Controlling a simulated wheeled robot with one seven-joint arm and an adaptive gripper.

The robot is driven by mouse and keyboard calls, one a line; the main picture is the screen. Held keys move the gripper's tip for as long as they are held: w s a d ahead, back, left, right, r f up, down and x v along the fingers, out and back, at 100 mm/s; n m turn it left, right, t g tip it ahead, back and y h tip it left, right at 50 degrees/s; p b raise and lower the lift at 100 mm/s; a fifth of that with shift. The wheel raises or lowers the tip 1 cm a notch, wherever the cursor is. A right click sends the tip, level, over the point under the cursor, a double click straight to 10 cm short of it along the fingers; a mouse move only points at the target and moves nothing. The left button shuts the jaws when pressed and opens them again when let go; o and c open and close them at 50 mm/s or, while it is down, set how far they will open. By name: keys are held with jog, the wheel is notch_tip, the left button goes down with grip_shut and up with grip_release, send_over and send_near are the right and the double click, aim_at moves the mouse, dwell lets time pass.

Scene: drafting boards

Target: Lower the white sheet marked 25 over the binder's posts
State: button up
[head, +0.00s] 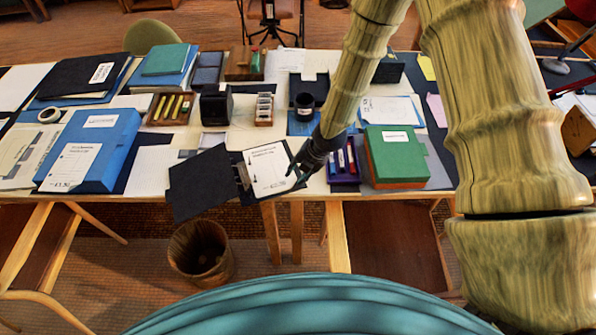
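A white sheet (268,168) with small print and a mark along its lower edge, too small to read surely, is at the front edge of the table in the head view. The black binder (203,184) lies open to its left, its left cover reaching past the table edge. The binder's posts (241,176) seem to be at the sheet's left side, small and partly hidden. My gripper (297,174) is at the sheet's right edge, its dark fingers overlapping that edge. Whether they pinch the sheet, and whether it is raised or resting, I cannot tell.
A purple tray (344,171) and a green-topped box (397,157) stand right of my gripper. A black cup (304,104) stands behind it. A blue box (93,150) with another printed sheet (72,168) is at left. A wooden bin (201,254) stands on the floor below.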

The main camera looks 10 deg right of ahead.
jog(key=v, duration=1.2)
dwell(0.8)
